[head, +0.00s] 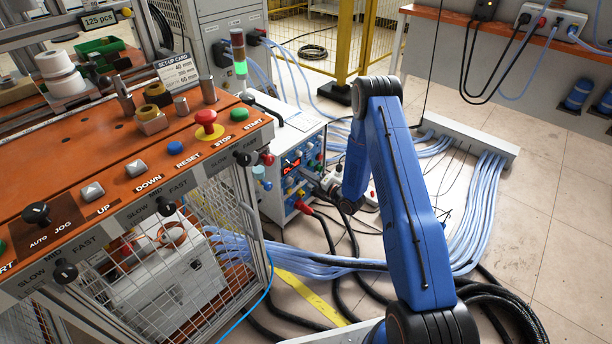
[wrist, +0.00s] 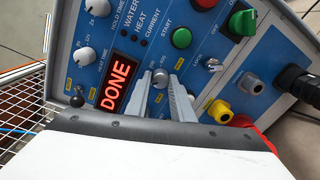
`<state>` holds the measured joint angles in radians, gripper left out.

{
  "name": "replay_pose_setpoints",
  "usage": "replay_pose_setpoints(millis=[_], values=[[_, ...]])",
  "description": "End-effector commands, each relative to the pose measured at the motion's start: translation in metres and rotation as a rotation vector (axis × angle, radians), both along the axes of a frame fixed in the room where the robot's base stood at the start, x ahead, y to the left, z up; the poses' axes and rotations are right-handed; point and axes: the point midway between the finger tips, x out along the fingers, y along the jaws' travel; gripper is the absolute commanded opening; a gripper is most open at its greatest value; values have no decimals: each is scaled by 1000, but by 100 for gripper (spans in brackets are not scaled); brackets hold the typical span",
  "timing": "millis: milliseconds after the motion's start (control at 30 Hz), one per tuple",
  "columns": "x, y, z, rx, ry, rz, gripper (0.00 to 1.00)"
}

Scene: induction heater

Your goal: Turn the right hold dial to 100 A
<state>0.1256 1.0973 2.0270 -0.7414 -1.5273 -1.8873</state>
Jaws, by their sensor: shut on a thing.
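The induction heater's blue front panel (wrist: 130,20) fills the upper part of the wrist view, tilted in the picture. Its red display (wrist: 117,86) reads DONE. A small grey dial (wrist: 160,78) sits beside the display, between my fingertips; I take it for the right hold dial. My gripper (wrist: 160,76) is shut on this dial, one finger on each side. The dial's pointer and scale marks are too small to read. In the head view the heater (head: 297,150) stands behind the orange bench, and my arm hides part of its front.
Near the dial are a heat time dial (wrist: 84,57), a hold time dial (wrist: 97,7), a green start button (wrist: 182,38), a toggle switch (wrist: 214,65) and a yellow socket (wrist: 220,111). In the head view cables (head: 335,260) cover the floor below the heater.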

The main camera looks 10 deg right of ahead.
Motion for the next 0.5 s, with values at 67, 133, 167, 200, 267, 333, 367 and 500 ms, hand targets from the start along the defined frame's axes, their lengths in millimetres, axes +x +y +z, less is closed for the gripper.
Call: replay_pose_setpoints(millis=[67, 133, 167, 200, 267, 333, 367, 500], values=[[-1, 1, -2, -53, -34, 1, 0], [-1, 1, -2, -100, -68, 2, 0], [-2, 1, -2, -120, -82, 2, 0], [-2, 1, -2, -144, -101, 2, 0], [-2, 1, -3, -178, -125, 2, 0], [-2, 1, -3, -214, -151, 3, 0], [-2, 1, -3, -227, -161, 2, 0], [-2, 1, -3, -280, -200, 3, 0]])
